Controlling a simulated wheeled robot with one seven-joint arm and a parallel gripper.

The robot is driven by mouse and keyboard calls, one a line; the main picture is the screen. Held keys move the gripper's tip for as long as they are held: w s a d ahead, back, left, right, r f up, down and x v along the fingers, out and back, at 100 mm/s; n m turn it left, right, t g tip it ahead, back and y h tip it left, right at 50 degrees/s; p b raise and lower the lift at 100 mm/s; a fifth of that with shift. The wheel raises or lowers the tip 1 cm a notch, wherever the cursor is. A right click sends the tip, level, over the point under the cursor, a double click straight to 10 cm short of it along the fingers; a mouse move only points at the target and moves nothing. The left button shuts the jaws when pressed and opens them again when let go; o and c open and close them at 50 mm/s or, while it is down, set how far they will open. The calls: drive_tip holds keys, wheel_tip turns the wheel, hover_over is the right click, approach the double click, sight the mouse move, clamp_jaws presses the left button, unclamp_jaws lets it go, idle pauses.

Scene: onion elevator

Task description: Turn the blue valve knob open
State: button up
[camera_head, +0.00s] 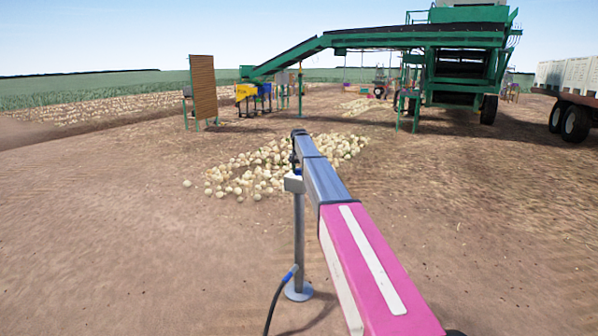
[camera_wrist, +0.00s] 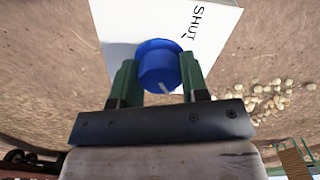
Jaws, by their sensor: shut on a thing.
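The blue valve knob (camera_wrist: 158,66) shows in the wrist view, on a white box (camera_wrist: 208,38) that bears the word "SHUT". A pale mark shows on the knob's near edge, away from that word. My gripper (camera_wrist: 158,82) has its two green fingers on either side of the knob, shut on it. In the head view the white box (camera_head: 293,183) sits on top of a grey post (camera_head: 299,235) with a round base.
A dark hose (camera_head: 274,308) with a blue fitting runs from the post's foot. A pile of onions (camera_head: 268,170) lies behind the post. A green elevator machine (camera_head: 455,45) and a trailer (camera_head: 575,95) stand farther back. The ground left of the post is bare.

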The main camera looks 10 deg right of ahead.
sight(299, 169)
drive_tip(key=shift+m, duration=0.3)
drive_tip(key=o, duration=0.9)
drive_tip(key=shift+o, duration=0.2)
drive_tip(key=shift+r, duration=0.1)
wheel_tip(299, 169, up, 11)
